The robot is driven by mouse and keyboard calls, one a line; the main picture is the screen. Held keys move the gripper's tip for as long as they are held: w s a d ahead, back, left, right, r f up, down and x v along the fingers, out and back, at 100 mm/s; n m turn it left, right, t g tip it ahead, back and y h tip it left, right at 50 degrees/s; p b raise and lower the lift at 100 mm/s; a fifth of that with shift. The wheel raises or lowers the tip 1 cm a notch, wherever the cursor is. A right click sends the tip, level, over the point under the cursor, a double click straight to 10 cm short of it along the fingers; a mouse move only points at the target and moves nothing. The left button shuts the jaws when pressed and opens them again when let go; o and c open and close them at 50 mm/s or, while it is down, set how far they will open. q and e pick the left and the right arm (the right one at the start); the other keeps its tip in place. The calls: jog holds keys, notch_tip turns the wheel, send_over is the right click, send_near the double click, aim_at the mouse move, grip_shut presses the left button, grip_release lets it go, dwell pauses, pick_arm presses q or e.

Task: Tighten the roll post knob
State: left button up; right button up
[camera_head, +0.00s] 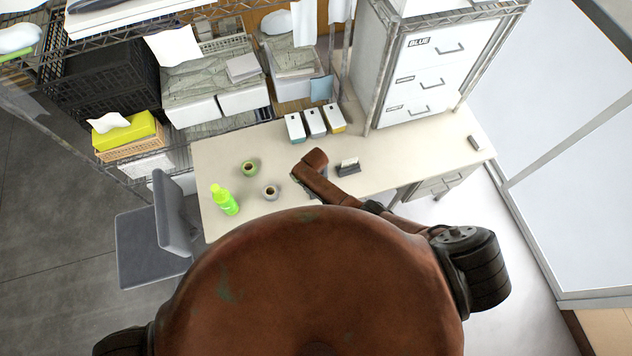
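I cannot make out a roll post or its knob in the head view. A green ring-shaped roll (250,168) and a grey roll with a dark centre (270,191) lie on the cream desk (385,173), left of my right arm. My brown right arm reaches over the middle of the desk. Its gripper is not visible, and the arm and my body hide part of the desk, including a dark item just behind the forearm. My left gripper is not in view.
Three white boxes (315,122) stand at the back, near a white drawer cabinet (425,65). A small dark holder (348,169) sits right of my arm. A grey chair (155,235) is at the left. The desk's right side is mostly clear.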

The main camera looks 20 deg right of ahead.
notch_tip(320, 180, up, 11)
jog(key=shift+r, duration=0.15)
jog(key=shift+s+d, duration=0.1)
dwell(0.7)
jog(key=s+d+r+n+t, duration=0.1)
jog(key=s+d+r, duration=0.4)
jog(key=s+d, duration=0.3)
jog(key=s+d+r+n+t+h, duration=0.1)
jog(key=s+d+r+t, duration=0.1)
jog(key=s+d+r, duration=0.55)
jog(key=s+d+r+n+t, duration=0.1)
jog(key=s+d+r, duration=0.4)
jog(key=s, duration=0.5)
notch_tip(320, 180, down, 41)
jog(key=s+g+b, duration=0.1)
jog(key=g+b, duration=0.1)
jog(key=b, duration=0.9)
jog(key=s+f+b, duration=0.3)
jog(key=s+f, duration=0.3)
jog(key=f, duration=0.4)
jog(key=s+f+b, duration=0.4)
jog(key=s+f, duration=0.3)
jog(key=f, duration=0.3)
jog(key=s+a+f+n+g+b, duration=0.1)
jog(key=s+f+b, duration=0.2)
jog(key=s+f, duration=0.4)
notch_tip(320, 180, down, 3)
jog(key=shift+s+r+y, duration=0.1)
jog(key=shift+s+y, duration=0.1)
jog(key=shift+y, duration=0.2)
